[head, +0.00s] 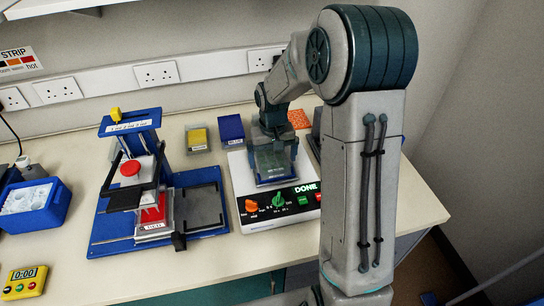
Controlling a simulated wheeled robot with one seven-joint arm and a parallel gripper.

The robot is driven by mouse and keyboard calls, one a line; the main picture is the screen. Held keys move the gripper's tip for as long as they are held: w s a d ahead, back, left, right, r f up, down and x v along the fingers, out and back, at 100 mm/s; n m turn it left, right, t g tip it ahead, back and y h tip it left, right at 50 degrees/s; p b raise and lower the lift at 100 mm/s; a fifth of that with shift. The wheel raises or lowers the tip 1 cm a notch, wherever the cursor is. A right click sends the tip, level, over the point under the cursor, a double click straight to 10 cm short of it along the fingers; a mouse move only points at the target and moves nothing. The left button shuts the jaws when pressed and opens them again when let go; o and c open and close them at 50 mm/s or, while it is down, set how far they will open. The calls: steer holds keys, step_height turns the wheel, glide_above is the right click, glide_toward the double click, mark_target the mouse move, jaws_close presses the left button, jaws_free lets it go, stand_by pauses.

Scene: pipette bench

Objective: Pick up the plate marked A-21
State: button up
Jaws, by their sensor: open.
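My gripper (273,140) points down over the white instrument (240,175) near the middle of the bench. It is open. A dark, teal-tinted, squarish item (271,168) sits on the instrument's top, just below and in front of the gripper; whether they touch I cannot tell. A plate with a red front label (152,216) sits in the blue press stand (110,225) to the left. I cannot read the mark A-21 on any plate at this size. The gripper's fingertips are partly hidden by its own body.
The instrument's front reads DONE beside an orange knob (251,206) and a green knob (279,201). Yellow (197,138) and blue (231,130) boxes stand behind. A blue ice tub (37,203) and yellow timer (24,282) are at left. Bare bench lies in front.

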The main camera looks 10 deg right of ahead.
steer(key=shift+f, duration=0.3)
steer(key=c, duration=1.1)
steer(key=shift+r, duration=0.15)
steer(key=shift+r+b, duration=0.35)
steer(key=shift+r, duration=0.45)
steer(key=shift+s+d+r+b, duration=0.1)
steer(key=shift+d+r+b, duration=0.1)
steer(key=shift+r, duration=0.45)
steer(key=shift+s+d+r+b, duration=0.1)
steer(key=shift+r+b, duration=0.05)
steer(key=shift+r, duration=0.45)
steer(key=s+d+r, duration=0.2)
steer(key=s+d+r+b, duration=0.1)
steer(key=s+d+r, duration=0.1)
steer(key=s+d, duration=0.1)
steer(key=s+d+r+b, duration=0.1)
steer(key=s+d+r, duration=0.1)
steer(key=d, duration=0.1)
steer(key=shift+s+r, duration=0.2)
steer(key=shift+r, duration=0.15)
steer(key=shift+r, duration=0.1)
